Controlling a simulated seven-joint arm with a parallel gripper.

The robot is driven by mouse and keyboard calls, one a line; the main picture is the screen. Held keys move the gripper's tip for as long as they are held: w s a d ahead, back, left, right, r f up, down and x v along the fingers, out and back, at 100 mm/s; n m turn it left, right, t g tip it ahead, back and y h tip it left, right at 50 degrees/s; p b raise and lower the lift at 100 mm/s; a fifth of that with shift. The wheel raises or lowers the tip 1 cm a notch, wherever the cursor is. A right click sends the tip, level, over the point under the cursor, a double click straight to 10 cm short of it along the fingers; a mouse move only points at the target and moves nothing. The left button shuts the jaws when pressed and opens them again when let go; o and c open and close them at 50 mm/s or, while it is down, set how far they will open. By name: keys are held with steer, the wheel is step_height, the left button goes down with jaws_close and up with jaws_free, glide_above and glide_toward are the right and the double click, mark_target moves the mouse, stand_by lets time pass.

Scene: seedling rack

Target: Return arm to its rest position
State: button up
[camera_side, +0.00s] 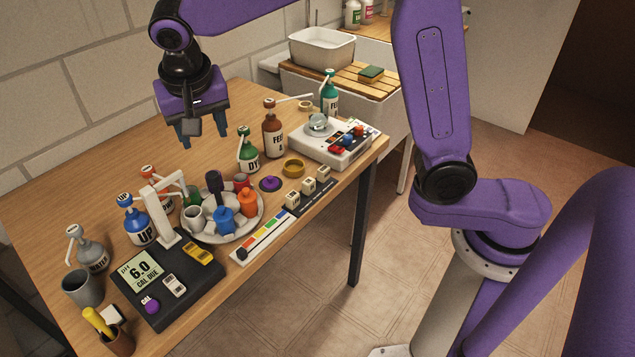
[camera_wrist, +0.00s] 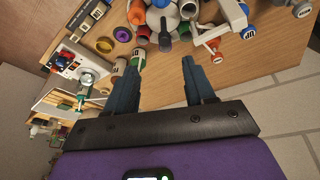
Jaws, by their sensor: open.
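My gripper (camera_side: 206,136) hangs above the back part of the wooden table, fingers pointing down and clear of everything. In the wrist view my gripper (camera_wrist: 163,82) shows its two blue fingers spread apart with nothing between them. My purple arm reaches over the table from the right. The bare wooden table top (camera_side: 90,165) lies below the gripper. A green bottle (camera_side: 249,152) and a brown bottle (camera_side: 273,130) stand to the right of the gripper, apart from it.
A round tray (camera_side: 259,219) holds several coloured bottles and cups. A pH meter (camera_side: 172,283) lies at the front left, with a grey mug (camera_side: 82,288) beside it. A white instrument (camera_side: 335,148) stands at the right edge. The table's back left is clear.

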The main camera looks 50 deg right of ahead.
steer(key=s+d+f+n+g+y, duration=0.1)
steer(key=s+d+f+n, duration=0.1)
steer(key=s+d+n, duration=0.4)
steer(key=s+d+f+n+g, duration=0.1)
steer(key=s+d+n, duration=0.4)
steer(key=s, duration=0.9)
steer(key=s+d+f+n+g+y, duration=0.1)
steer(key=s+d+f+n, duration=0.2)
steer(key=s+d+n, duration=0.3)
steer(key=s, duration=0.4)
steer(key=shift+d+f+n+y, duration=0.15)
steer(key=shift+d+n+y, duration=0.15)
steer(key=shift+d, duration=0.1)
